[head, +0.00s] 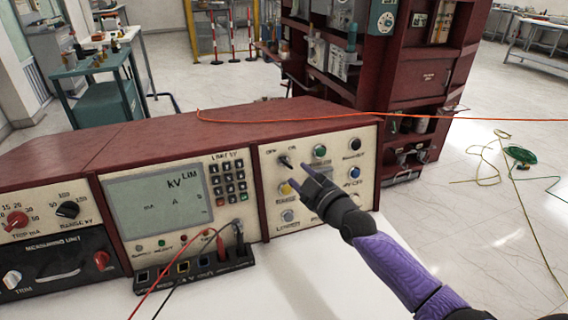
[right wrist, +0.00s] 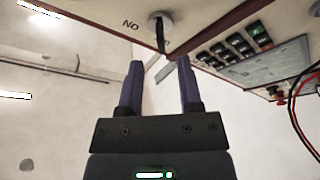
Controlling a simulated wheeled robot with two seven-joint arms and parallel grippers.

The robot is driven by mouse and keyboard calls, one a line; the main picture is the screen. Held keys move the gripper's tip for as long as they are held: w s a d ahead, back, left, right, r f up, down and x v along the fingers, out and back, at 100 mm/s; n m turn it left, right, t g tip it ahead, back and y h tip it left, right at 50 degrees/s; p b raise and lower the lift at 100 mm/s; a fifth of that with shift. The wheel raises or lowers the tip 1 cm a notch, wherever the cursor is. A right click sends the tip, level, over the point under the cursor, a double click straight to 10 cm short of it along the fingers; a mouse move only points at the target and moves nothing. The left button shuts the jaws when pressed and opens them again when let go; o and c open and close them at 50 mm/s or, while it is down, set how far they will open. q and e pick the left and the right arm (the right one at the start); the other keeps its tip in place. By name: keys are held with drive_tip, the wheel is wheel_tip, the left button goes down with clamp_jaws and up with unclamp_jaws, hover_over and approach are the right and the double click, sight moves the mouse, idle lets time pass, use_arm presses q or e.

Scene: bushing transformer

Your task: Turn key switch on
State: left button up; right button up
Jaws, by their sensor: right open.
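The key switch (head: 285,161) is a dark key in a round lock on the cream right-hand panel of the maroon console (head: 190,135), between the OFF and ON labels. In the right wrist view, the key switch (right wrist: 161,30) appears upside down, its dark key hanging just beyond the gap between my fingers. My right gripper (head: 300,176) is open and empty, just in front of the panel and slightly below right of the key. The right gripper (right wrist: 161,78) shows two purple fingers apart, with nothing between them. My left gripper is out of view.
Around the key are a green button (head: 319,151), a black knob (head: 355,144) and a yellow button (head: 286,189). The display (head: 155,208) and keypad (head: 229,180) are to the left. Red and black leads plug in below. An orange cable (head: 440,115) crosses behind.

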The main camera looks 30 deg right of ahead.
sight(290, 165)
drive_tip(key=w, duration=0.1)
drive_tip(key=w+b, duration=0.1)
drive_tip(key=w, duration=0.1)
drive_tip(key=w+b, duration=0.1)
drive_tip(key=w, duration=0.1)
drive_tip(key=shift+f, duration=0.25)
drive_tip(key=shift+w+r, duration=0.2)
drive_tip(key=shift+w, duration=0.35)
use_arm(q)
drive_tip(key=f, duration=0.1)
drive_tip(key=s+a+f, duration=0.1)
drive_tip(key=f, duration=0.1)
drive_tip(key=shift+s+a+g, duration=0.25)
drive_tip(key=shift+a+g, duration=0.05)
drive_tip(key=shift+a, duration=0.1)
use_arm(e)
drive_tip(key=shift+c, duration=0.2)
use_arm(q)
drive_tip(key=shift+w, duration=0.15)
use_arm(e)
clamp_jaws()
